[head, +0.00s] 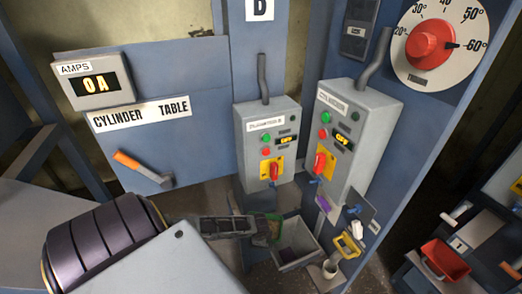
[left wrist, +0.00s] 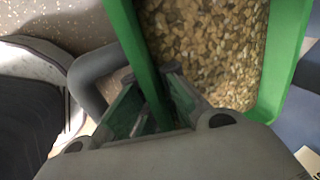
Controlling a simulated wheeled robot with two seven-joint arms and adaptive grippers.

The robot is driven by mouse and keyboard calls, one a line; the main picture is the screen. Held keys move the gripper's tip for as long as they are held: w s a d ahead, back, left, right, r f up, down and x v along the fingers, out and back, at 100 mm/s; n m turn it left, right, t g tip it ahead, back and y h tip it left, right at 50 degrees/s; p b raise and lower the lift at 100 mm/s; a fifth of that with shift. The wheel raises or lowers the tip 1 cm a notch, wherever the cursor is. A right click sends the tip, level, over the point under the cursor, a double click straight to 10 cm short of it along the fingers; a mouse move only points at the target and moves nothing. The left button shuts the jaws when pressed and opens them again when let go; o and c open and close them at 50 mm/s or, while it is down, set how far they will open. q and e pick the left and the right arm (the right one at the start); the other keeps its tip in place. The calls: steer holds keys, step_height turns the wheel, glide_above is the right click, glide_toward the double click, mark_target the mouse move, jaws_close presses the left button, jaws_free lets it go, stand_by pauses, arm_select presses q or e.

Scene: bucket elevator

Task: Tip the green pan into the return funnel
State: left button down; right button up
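The green pan (left wrist: 285,60) fills the upper right of the left wrist view and holds a bed of tan and brown grain. My left gripper (left wrist: 155,105) is shut on the pan's green edge, one finger on each side. In the head view the pan (head: 273,229) is small and partly hidden by my dark left gripper (head: 235,227). Just right of the pan is a grey, open-topped, square bin (head: 298,243) that looks like the return funnel; the pan seems beside its left rim. The pan's exact tilt is unclear. My right gripper is not in view.
Two grey switch boxes (head: 267,145) (head: 350,140) with red handles stand behind the bin. A yellow loop handle (head: 347,245) and a small grey cup (head: 330,268) are right of it. A red pan (head: 445,260) sits far right. An orange-handled tool (head: 143,168) hangs at left.

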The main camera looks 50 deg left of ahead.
arm_select(q)
steer(key=shift+r, duration=0.1)
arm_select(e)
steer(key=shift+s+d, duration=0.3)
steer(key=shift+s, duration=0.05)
arm_select(q)
steer(key=shift+w+r, duration=0.1)
